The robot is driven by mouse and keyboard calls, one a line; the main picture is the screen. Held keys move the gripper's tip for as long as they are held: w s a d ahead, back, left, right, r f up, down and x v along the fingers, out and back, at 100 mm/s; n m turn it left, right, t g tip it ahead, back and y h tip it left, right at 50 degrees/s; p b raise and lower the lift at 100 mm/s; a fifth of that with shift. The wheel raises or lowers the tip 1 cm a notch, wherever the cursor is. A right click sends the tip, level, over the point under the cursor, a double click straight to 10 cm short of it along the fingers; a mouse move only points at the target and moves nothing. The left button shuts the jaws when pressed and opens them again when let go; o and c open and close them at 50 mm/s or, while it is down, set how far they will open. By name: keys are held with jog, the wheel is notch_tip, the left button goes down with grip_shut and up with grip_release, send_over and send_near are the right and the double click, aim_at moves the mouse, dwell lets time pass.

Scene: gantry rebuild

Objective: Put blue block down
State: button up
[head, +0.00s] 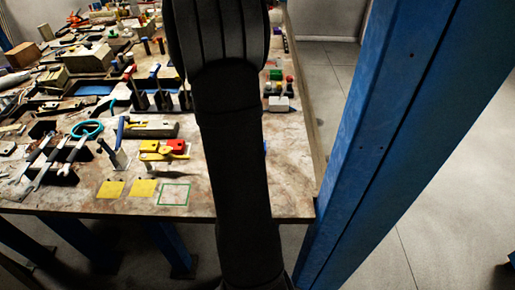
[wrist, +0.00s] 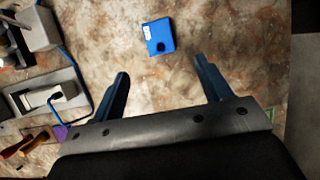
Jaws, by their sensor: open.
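The blue block (wrist: 158,37) shows in the wrist view on the worn tabletop, with a small pale label on its left side and a dark spot near its lower edge. My gripper (wrist: 164,78) is open and empty, its two fingers spread wide. The block is beyond the fingertips, roughly centred between them, and not touched by either. In the head view my arm hides most of the area around it; only a sliver of blue (head: 265,146) shows at the arm's right edge, and I cannot tell if it is the block.
Grey holders (wrist: 48,90) with a blue-handled tool stand left in the wrist view. In the head view, yellow squares (head: 143,188) and a green outlined square (head: 174,194) lie near the table's front edge. A blue post (head: 375,130) rises at right. Tools crowd the left.

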jog(key=x, duration=1.2)
jog(key=shift+w, duration=0.1)
jog(key=c, duration=1.3)
